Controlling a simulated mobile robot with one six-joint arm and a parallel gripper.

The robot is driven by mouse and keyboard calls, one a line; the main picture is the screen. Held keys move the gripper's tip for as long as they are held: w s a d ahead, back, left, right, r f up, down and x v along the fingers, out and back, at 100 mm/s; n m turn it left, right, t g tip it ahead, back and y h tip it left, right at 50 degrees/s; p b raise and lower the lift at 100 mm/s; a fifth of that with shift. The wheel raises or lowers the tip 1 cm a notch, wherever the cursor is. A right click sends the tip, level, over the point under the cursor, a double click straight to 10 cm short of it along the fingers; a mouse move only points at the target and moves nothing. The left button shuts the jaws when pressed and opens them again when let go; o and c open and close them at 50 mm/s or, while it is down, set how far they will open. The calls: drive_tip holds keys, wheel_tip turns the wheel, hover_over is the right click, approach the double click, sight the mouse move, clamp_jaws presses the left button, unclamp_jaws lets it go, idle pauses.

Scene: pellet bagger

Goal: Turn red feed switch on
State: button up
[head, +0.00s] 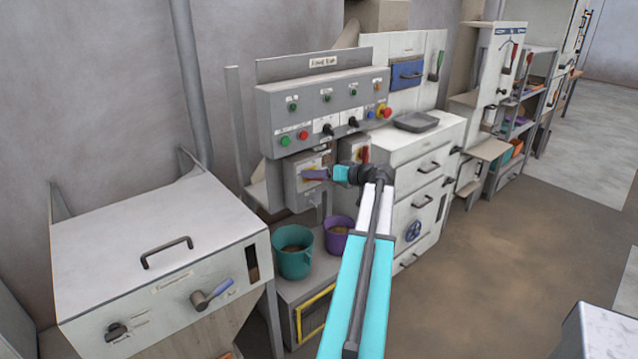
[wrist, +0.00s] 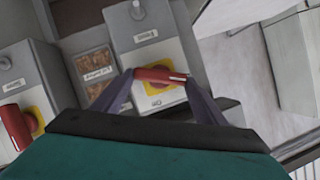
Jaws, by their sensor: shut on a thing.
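My gripper (head: 312,174) is at the front of the left grey switch box (head: 303,196) under the control panel. In the wrist view its two purple fingers (wrist: 160,82) close on the ends of a red rotary switch handle (wrist: 158,73). That handle sits on a yellow plate (wrist: 157,92) and lies nearly crosswise in the picture. In the head view the gripper hides it. A second red switch (wrist: 15,126) on a yellow plate is at the left of the wrist view, apart from my gripper; it shows to the right in the head view (head: 365,155). Small labels are unreadable.
The control panel (head: 300,102) with buttons and knobs overhangs the switch boxes. Below stand a teal bucket (head: 293,262) and a purple bucket (head: 338,238). A white hopper (head: 150,245) is at left, a white drawer cabinet (head: 425,160) at right. The floor (head: 500,260) at right is clear.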

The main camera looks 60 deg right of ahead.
drive_tip(key=m+t+y+b, duration=0.1)
drive_tip(key=m, duration=0.2)
drive_tip(key=f+m+t+y+b, duration=0.1)
drive_tip(key=m+b, duration=0.1)
drive_tip(key=m, duration=0.1)
drive_tip(key=d+m+t+y+b, duration=0.1)
drive_tip(key=m+t, duration=0.1)
drive_tip(key=m, duration=0.2)
drive_tip(key=shift+s+f+b, duration=0.15)
drive_tip(key=shift+b, duration=0.2)
idle(0.3)
drive_tip(key=o, duration=1.1)
drive_tip(key=shift+c, duration=0.2)
drive_tip(key=shift+a, duration=0.1)
